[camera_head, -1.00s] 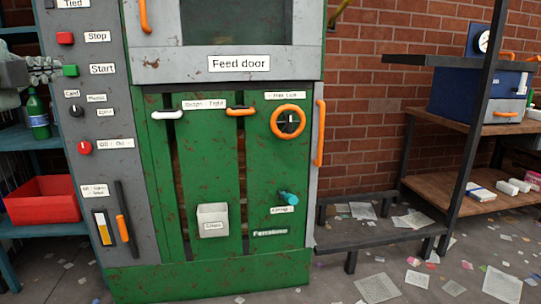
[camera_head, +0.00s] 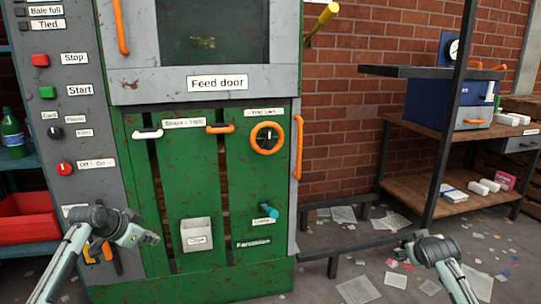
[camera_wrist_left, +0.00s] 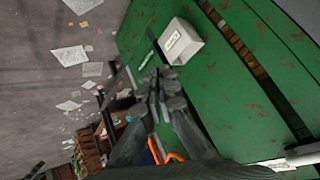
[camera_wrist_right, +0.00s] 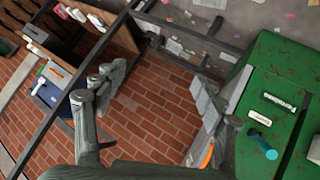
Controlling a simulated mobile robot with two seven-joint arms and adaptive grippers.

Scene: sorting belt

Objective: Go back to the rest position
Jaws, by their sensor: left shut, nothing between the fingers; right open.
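My left gripper (camera_head: 128,234) is at the lower left of the head view, in front of the machine's grey control panel (camera_head: 82,130). In the left wrist view its fingers (camera_wrist_left: 160,92) are together with nothing between them, in front of the green machine front. My right gripper (camera_head: 432,248) is at the lower right of the head view, over the littered floor to the right of the machine. In the right wrist view its fingers (camera_wrist_right: 152,88) are wide apart and empty, with brick wall behind.
The green machine (camera_head: 240,180) stands ahead with its Feed door (camera_head: 217,84), orange handles and a small white bin (camera_head: 196,234). A red crate (camera_head: 28,218) and green bottle (camera_head: 13,135) are on the left shelf. A shelf rack (camera_head: 400,180) stands right. Papers litter the floor.

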